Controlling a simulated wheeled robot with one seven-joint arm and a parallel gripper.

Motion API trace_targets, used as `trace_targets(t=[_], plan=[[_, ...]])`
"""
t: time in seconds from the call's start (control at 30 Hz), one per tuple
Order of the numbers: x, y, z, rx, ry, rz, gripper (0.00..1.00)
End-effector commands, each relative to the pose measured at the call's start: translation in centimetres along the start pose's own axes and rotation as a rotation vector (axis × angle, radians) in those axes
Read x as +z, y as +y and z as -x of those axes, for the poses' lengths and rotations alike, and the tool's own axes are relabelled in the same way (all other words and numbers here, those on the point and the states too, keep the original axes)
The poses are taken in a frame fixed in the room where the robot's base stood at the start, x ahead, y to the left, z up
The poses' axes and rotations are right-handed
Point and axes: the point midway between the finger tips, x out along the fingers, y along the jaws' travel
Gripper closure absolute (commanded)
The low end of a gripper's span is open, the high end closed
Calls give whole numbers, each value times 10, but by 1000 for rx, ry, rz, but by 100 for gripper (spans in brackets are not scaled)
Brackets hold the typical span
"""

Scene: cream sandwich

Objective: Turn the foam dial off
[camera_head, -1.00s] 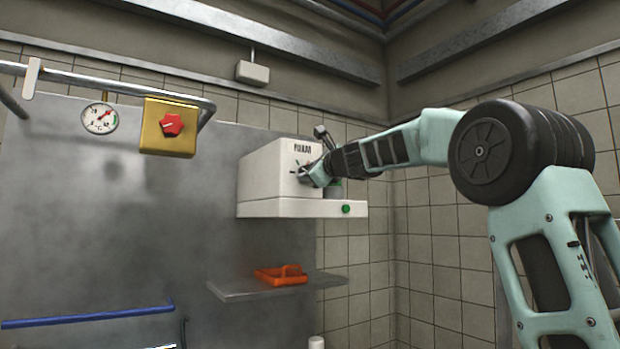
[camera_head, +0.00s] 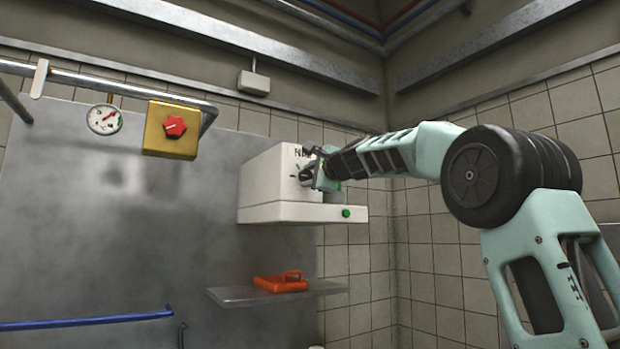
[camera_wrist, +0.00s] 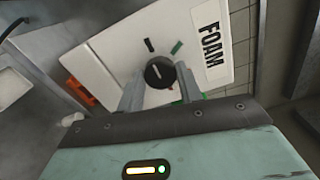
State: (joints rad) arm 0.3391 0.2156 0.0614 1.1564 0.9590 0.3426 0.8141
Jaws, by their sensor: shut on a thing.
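The foam machine is a white box (camera_head: 268,178) on the wall, with the word FOAM readable in the wrist view (camera_wrist: 208,35). Its dial is a round black knob (camera_wrist: 159,73) with a white pointer line. A dark mark and a green mark sit on the panel beside the knob. My gripper (camera_wrist: 160,88) is shut on the knob, one finger on each side. In the head view my gripper (camera_head: 316,172) is at the machine's front face and hides most of the dial.
An orange object (camera_head: 281,282) lies on a metal shelf (camera_head: 235,297) below the machine. A green button (camera_head: 346,212) is on the machine's base. A yellow box with a red knob (camera_head: 175,126) and a gauge (camera_head: 104,119) hang at the left. A blue bar (camera_head: 90,320) is lower left.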

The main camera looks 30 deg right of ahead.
Motion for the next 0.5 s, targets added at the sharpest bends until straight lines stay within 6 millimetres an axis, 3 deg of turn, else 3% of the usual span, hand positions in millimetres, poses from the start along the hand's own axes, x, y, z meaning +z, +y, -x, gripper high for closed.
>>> trace_targets(t=[0.4,0.43,0.5], plan=[[0,2,0,5,-1,8,87],[0,2,-1,5,-1,8,56],[0,2,0,4,-1,8,43]])
